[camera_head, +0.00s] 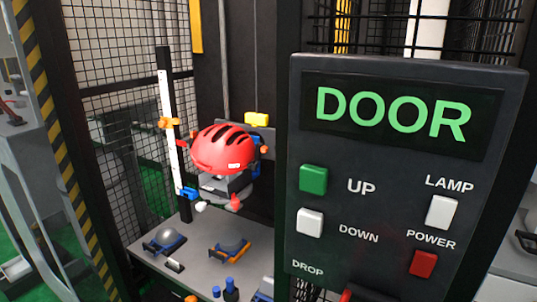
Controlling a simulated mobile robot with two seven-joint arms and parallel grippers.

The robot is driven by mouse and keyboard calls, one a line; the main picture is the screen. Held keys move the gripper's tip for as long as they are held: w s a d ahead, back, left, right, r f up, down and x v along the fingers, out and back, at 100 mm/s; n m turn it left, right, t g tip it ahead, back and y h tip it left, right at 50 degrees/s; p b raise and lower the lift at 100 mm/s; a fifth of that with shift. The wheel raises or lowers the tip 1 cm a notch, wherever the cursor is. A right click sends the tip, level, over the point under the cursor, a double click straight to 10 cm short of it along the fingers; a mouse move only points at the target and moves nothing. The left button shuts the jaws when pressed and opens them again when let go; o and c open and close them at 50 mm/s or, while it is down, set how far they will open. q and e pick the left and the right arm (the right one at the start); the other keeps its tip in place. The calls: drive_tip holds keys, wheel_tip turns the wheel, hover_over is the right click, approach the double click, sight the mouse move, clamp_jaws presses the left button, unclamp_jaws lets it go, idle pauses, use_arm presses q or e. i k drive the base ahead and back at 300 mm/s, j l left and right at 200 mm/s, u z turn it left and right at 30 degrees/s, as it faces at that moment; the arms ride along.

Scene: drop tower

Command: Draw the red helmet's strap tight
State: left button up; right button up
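The red helmet (223,148) sits on a grey block-shaped support (226,184) inside the tower, above the grey table. Its dark vents show on top. A small red piece (235,202) hangs below the support on the right, and a white piece (201,206) is to its left. I cannot tell whether either belongs to the strap; the strap itself cannot be made out. Neither of my grippers is in view.
A control panel (347,250) reading DOOR stands large in front at right. A white ruler post (168,130) with orange and blue clamps stands left of the helmet. The grey table (190,266) carries several small tools. Mesh walls and a yellow-black striped post (72,180) flank it.

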sight(264, 149)
drive_tip(key=z, duration=0.75)
drive_tip(key=j+z, duration=0.35)
drive_tip(key=z, duration=0.15)
drive_tip(key=j+z, duration=0.3)
drive_tip(key=z, duration=0.2)
drive_tip(key=k+j+z, duration=0.2)
drive_tip(key=j, duration=0.2)
drive_tip(key=k+j+z, duration=0.1)
drive_tip(key=j+z, duration=0.15)
drive_tip(key=j, duration=0.15)
